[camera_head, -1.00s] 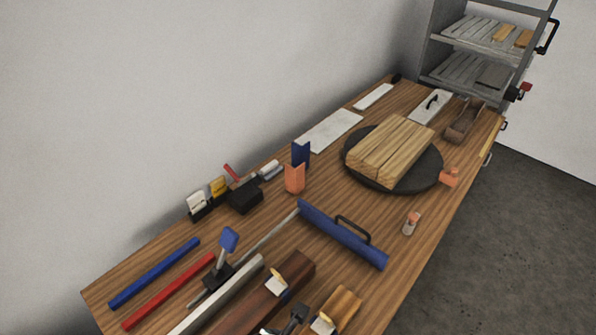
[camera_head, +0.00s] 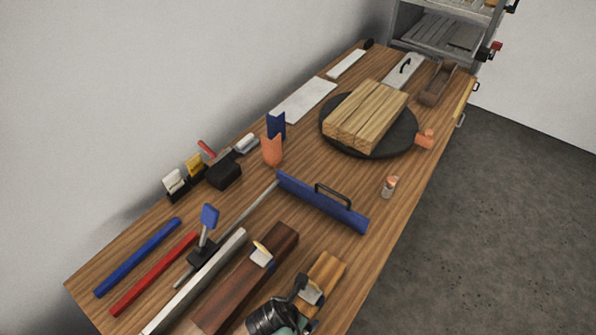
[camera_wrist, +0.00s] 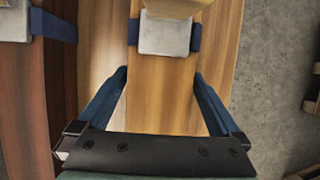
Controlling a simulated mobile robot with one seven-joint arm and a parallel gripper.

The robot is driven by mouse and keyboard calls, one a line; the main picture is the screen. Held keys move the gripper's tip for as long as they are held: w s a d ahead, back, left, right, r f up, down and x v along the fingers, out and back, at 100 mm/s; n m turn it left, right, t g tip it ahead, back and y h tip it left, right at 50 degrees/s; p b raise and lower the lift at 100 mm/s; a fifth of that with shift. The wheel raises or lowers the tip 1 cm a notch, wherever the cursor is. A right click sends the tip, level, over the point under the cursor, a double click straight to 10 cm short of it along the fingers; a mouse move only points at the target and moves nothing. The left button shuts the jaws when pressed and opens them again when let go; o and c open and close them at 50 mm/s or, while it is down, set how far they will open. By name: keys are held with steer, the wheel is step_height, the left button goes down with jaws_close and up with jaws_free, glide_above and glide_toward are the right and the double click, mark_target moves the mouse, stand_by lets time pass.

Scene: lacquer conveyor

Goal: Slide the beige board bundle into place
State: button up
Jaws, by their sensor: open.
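A light tan board bundle (camera_head: 325,272) with a blue strap and a pale plate lies at the near edge of the bench. In the wrist view, the strapped bundle (camera_wrist: 160,95) runs up the middle with its pale plate (camera_wrist: 165,37) at the top. My gripper (camera_wrist: 161,76) is open, with one blue finger on each side of this bundle; whether they touch it is unclear. In the head view my wrist covers the bundle's near end. A stack of beige boards (camera_head: 366,115) rests on a round black turntable (camera_head: 400,145) farther back.
A dark brown strapped bundle (camera_head: 245,280) lies just left, beside a pale bar (camera_head: 195,285). A blue fence with a handle (camera_head: 322,203) stands behind, with a small bottle (camera_head: 389,187) to its right. The bench's right edge is close; the floor lies beyond.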

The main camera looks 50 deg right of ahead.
steer(key=shift+c, duration=0.3)
jaws_close()
steer(key=shift+w, duration=0.1)
steer(key=shift+s+a+p, duration=0.2)
steer(key=shift+a+p, duration=0.5)
steer(key=shift+a, duration=1.5)
steer(key=shift+s+a+p, duration=0.2)
steer(key=shift+a+p, duration=0.45)
steer(key=shift+a, duration=1.55)
jaws_free()
steer(key=shift+o, duration=0.3)
steer(key=shift+s+f, duration=0.1)
steer(key=shift+s, duration=0.05)
steer(key=v, duration=1.3)
